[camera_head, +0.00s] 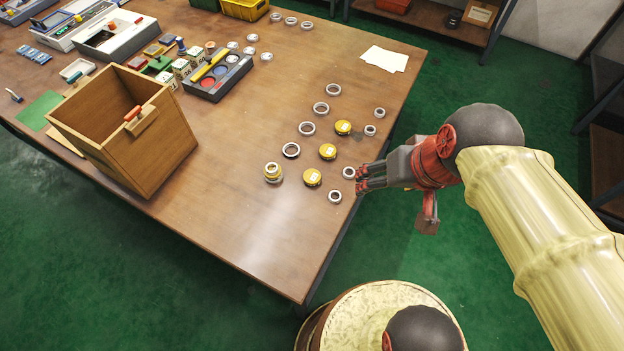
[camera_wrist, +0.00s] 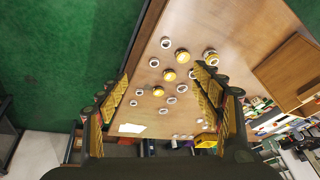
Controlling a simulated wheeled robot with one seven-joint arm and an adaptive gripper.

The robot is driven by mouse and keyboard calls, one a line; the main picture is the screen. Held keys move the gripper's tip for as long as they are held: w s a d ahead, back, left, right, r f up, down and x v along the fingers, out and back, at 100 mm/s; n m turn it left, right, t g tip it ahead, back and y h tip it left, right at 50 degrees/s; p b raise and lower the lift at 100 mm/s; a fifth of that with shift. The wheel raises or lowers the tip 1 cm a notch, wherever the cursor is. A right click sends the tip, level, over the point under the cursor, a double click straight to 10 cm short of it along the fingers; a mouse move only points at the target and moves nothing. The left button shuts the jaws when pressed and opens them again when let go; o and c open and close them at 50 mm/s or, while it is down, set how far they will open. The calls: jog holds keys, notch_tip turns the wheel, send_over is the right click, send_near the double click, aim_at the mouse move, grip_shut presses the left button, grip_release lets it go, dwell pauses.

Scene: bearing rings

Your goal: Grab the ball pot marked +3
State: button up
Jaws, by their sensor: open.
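Yellow ball pots with pale labels on their lids stand among bearing rings near the table's right edge. Three form a slanted row: a far pot (camera_head: 343,127), a middle pot (camera_head: 327,151) and a near pot (camera_head: 312,177). Another yellow pot (camera_head: 272,171) sits at a ring to their left. The label marks are too small to read, so I cannot tell which is +3. My gripper (camera_head: 362,179) is open and empty at the table's right edge, right of the near pot. In the wrist view, the pots show between and beyond the spread fingers (camera_wrist: 163,74).
Silver rings lie close around the pots, including one ring (camera_head: 335,195) beside the near pot. A wooden box (camera_head: 150,150) stands at the left. White papers (camera_head: 384,59) lie at the far right. The table's front middle (camera_head: 235,225) is clear.

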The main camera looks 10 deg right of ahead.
jog(key=w+a+f+m+g+y+b, duration=0.2)
jog(key=f+m, duration=0.1)
jog(key=f, duration=0.2)
jog(key=w+a+f+m+g+y+b, duration=0.1)
jog(key=w+a+f+m+y+b, duration=0.15)
jog(key=f, duration=0.25)
jog(key=m+t+y+b, duration=0.4)
jog(key=m+y+b, duration=0.3)
jog(key=m, duration=0.9)
send_near(313, 176)
jog(key=shift+s+a+f+y+p, duration=0.15)
jog(key=shift+f+y+p, duration=0.15)
jog(key=shift+y+p, duration=0.3)
jog(key=b+x, duration=0.1)
jog(key=x, duration=0.1)
jog(key=shift+a+f, duration=0.1)
jog(key=shift+a, duration=0.15)
jog(key=x, duration=0.1)
jog(key=b+x, duration=0.1)
jog(key=x, duration=0.1)
jog(key=b+x, duration=0.1)
jog(key=shift+w+d+f, duration=0.1)
jog(key=shift+w+f, duration=0.3)
jog(key=shift+w+a, duration=0.15)
jog(key=shift+a, duration=0.2)
jog(key=shift+c, duration=0.4)
